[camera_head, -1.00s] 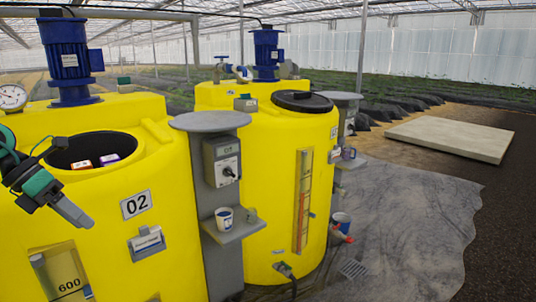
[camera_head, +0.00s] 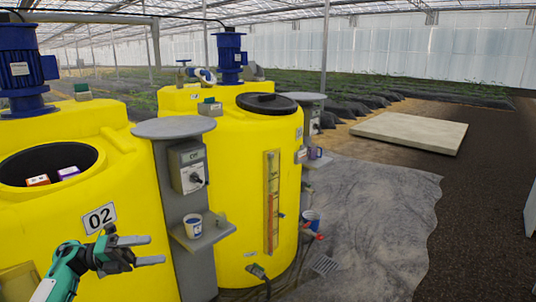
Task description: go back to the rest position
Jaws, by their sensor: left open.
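My left gripper (camera_head: 150,251) is at the lower left, in front of the yellow tank marked 02 (camera_head: 130,185). Its two fingers are apart with nothing between them, and they point right. My teal and black left forearm comes up from the bottom left edge. My right gripper is not in view.
Tank 02's round opening (camera_head: 20,168) shows an orange-and-white box (camera_head: 38,181) and a purple-and-white box (camera_head: 68,173). A grey post carries a control box (camera_head: 188,167) and a shelf with a white cup (camera_head: 193,225). A second yellow tank (camera_head: 225,140) has a black lid.

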